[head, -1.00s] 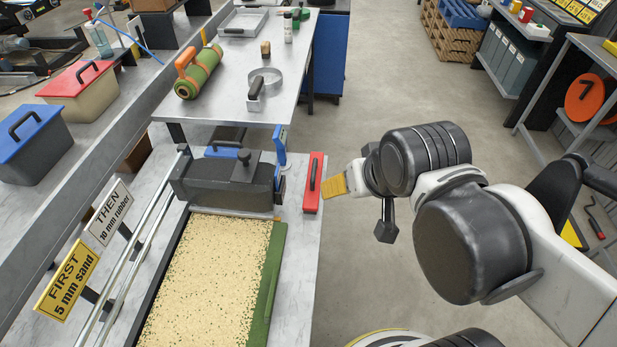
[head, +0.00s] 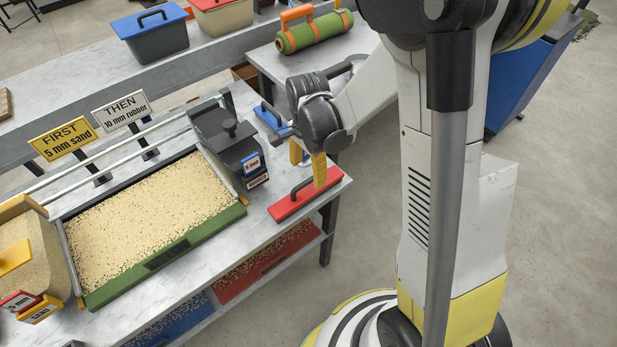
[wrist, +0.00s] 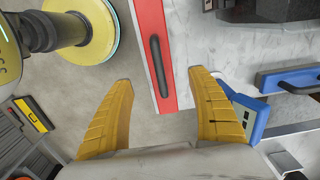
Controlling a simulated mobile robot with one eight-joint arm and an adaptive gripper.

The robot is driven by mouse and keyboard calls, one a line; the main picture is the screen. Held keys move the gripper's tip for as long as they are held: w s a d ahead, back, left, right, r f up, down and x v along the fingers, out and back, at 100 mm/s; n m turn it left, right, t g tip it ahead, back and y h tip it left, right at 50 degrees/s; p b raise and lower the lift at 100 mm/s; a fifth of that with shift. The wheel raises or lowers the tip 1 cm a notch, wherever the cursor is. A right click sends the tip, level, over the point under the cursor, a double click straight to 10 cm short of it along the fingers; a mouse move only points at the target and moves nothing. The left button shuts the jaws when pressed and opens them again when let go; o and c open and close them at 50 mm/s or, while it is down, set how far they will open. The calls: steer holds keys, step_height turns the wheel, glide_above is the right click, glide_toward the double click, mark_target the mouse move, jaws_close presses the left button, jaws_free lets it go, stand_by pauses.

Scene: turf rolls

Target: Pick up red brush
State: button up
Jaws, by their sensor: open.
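The red brush (head: 290,207), with a black bar handle, lies on the bench near its right end, next to the spreader box. My gripper (head: 308,172) is open and empty. In the head view its yellow fingers hang over the brush's far side and hide part of it. In the wrist view, the red brush (wrist: 168,102) shows ahead of and between the open fingers (wrist: 160,82), its handle running lengthwise. I see no contact between fingers and brush.
The dark spreader box (head: 238,150) stands left of the brush, at the end of the sand-filled green-edged tray (head: 170,255). A blue-handled tool (head: 268,118) lies behind. The bench edge is close on the right, with open floor beyond.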

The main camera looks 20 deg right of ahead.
mark_target(306, 181)
steer(key=f, duration=0.1)
steer(key=f+b, duration=0.1)
steer(key=f, duration=0.1)
steer(key=f+b, duration=0.1)
steer(key=f, duration=0.1)
steer(key=shift+a, duration=0.3)
steer(key=f+b, duration=0.1)
steer(key=f, duration=0.1)
steer(key=f+b, duration=0.1)
steer(key=f, duration=0.1)
steer(key=f+b, duration=0.1)
steer(key=f, duration=0.1)
steer(key=shift+d+f, duration=0.1)
steer(key=shift+d, duration=0.15)
steer(key=c, duration=1.3)
